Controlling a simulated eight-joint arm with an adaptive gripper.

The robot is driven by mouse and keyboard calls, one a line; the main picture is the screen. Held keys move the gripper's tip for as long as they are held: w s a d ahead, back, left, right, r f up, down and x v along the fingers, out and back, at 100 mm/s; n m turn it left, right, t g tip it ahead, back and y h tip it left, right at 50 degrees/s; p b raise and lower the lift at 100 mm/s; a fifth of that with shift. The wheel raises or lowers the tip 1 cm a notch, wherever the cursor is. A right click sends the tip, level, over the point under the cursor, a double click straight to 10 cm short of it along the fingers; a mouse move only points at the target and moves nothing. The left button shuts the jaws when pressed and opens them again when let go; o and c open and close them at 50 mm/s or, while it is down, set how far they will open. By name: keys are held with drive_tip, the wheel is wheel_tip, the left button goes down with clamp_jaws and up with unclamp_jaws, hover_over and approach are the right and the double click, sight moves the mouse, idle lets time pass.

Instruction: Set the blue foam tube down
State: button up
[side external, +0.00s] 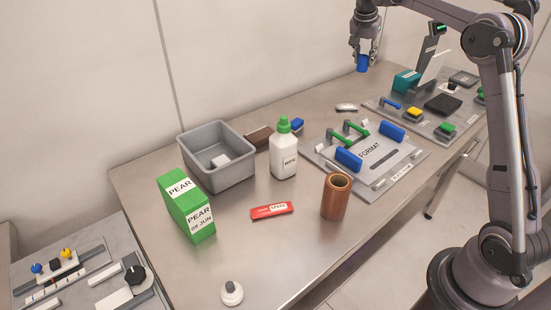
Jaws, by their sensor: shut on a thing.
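My gripper (365,50) is at the top of the side external view, pointing down, high above the far part of the table. It is shut on the blue foam tube (362,63), a short blue cylinder hanging upright below the fingers. The tube's upper part is partly hidden by the fingers. The tube is clear of the table and touches nothing below.
The steel table (165,255) holds a grey bin (205,172), green PEAR box (187,205), white bottle (284,160), brown tube (335,197), red packet (272,211) and FORMAT plate (407,166) with blue rollers. A device board (425,125) lies at the right.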

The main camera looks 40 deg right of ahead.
drive_tip(key=a+r+n+t+y, duration=0.15)
drive_tip(key=a+n, duration=0.35)
drive_tip(key=a, duration=1.5)
drive_tip(key=s+a+r+n+t+y, duration=0.1)
drive_tip(key=s+a+n, duration=0.2)
drive_tip(key=a, duration=0.6)
drive_tip(key=s+a+n+t, duration=0.1)
drive_tip(key=s+a+n, duration=0.25)
drive_tip(key=a, duration=0.55)
drive_tip(key=s+a+f+n+y, duration=0.3)
drive_tip(key=s+a+n, duration=0.3)
drive_tip(key=s+a, duration=0.95)
drive_tip(key=shift+s+d+f, duration=0.2)
drive_tip(key=shift+d+f, duration=0.1)
drive_tip(key=shift+f, duration=3.35)
drive_tip(key=shift+s+d+f, duration=0.2)
drive_tip(key=shift+d+f, duration=0.15)
drive_tip(key=shift+f, duration=3.25)
drive_tip(key=shift+s+d+f, duration=0.2)
drive_tip(key=shift+d+f, duration=0.1)
drive_tip(key=shift+f, duration=3.35)
drive_tip(key=shift+f, duration=0.15)
drive_tip(key=o, duration=1)
drive_tip(key=shift+c, duration=0.2)
